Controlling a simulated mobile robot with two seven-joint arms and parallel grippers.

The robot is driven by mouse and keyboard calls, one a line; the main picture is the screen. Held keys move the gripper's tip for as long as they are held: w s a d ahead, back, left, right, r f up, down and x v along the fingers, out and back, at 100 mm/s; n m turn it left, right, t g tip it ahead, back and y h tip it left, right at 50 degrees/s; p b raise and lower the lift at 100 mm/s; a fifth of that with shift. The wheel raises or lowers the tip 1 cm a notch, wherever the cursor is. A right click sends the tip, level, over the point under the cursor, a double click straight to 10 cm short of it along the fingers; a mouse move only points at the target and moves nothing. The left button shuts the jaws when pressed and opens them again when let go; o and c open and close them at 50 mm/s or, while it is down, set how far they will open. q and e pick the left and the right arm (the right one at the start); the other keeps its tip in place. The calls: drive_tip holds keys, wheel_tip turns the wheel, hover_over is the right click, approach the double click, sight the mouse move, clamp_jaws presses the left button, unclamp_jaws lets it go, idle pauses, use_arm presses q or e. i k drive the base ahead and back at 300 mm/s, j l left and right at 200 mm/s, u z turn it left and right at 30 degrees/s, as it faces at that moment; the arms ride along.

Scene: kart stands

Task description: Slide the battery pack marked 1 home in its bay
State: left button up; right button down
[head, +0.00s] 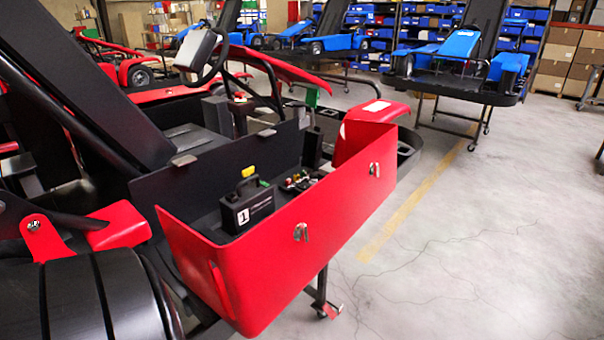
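The battery pack (262,208) is a black box with a carry handle and a white label marked 1. It stands upright in the left part of the kart's side bay (208,222), between the red outer panel (268,270) and a black inner wall (160,195). The red panel hides its lower edge, so I cannot tell how it meets the bay floor. A small yellow part (249,171) shows behind it, and a green part touches its upper right. Dark fittings (299,181) lie to its right. Neither of my grippers is in view.
A tyre (85,300) fills the lower left, and a steering wheel (205,50) rises behind the bay. The grey floor (480,240) to the right is clear. Blue karts (455,60) on stands are farther back.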

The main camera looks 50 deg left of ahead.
sight(243, 209)
drive_tip(key=i+u, duration=0.4)
drive_tip(key=i+l+u, duration=0.15)
drive_tip(key=i+u, duration=0.25)
drive_tip(key=i+l+u, duration=0.25)
drive_tip(key=i+u, duration=0.3)
drive_tip(key=u, duration=0.25)
drive_tip(key=i+u, duration=0.15)
drive_tip(key=u, duration=0.3)
drive_tip(key=i+l+u, duration=0.1)
drive_tip(key=u, duration=0.3)
drive_tip(key=i+l+u, duration=0.1)
drive_tip(key=u, duration=0.35)
drive_tip(key=l, duration=0.1)
